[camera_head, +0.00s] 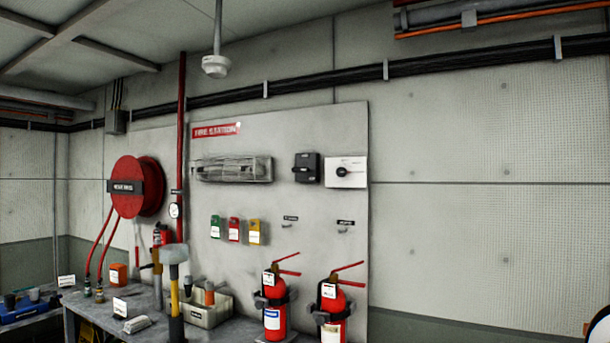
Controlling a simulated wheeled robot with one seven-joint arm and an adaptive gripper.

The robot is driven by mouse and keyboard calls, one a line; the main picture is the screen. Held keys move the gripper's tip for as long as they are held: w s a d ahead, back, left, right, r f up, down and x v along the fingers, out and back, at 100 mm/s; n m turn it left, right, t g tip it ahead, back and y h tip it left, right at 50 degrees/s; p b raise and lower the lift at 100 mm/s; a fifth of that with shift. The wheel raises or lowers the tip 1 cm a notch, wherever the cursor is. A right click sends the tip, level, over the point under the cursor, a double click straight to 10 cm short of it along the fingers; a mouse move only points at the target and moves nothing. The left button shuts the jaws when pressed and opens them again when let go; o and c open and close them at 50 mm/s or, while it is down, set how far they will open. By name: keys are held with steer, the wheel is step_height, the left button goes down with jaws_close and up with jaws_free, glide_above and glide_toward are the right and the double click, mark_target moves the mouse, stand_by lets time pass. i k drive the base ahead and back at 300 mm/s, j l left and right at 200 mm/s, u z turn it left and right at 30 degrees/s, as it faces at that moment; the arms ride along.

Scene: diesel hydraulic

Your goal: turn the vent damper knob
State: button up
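A white square plate (346,172) with a black knob (344,173) is mounted at the upper right of the grey wall panel. The knob's pointer or handle reaches to the right, roughly level. A black box (306,167) with a small switch or handle sits just left of the plate. I cannot read a label on either, so I cannot tell for sure which is the vent damper knob. Nothing touches or covers the plate or the box.
Two red fire extinguishers (273,306) stand below the knob area. A workbench (230,328) holds a hammer-like tool (174,256) and a bin (208,313). A red hose reel (138,187) hangs at left. The wall (480,230) to the right is bare.

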mark_target(341, 172)
steer(key=i+j+z, duration=0.1)
steer(key=z, duration=0.25)
steer(key=i+j+z, duration=0.1)
steer(key=j+z, duration=0.4)
steer(key=z, duration=0.2)
steer(key=i+j+z, duration=0.25)
steer(key=j, duration=0.95)
steer(key=j+z, duration=0.3)
steer(key=j, duration=0.9)
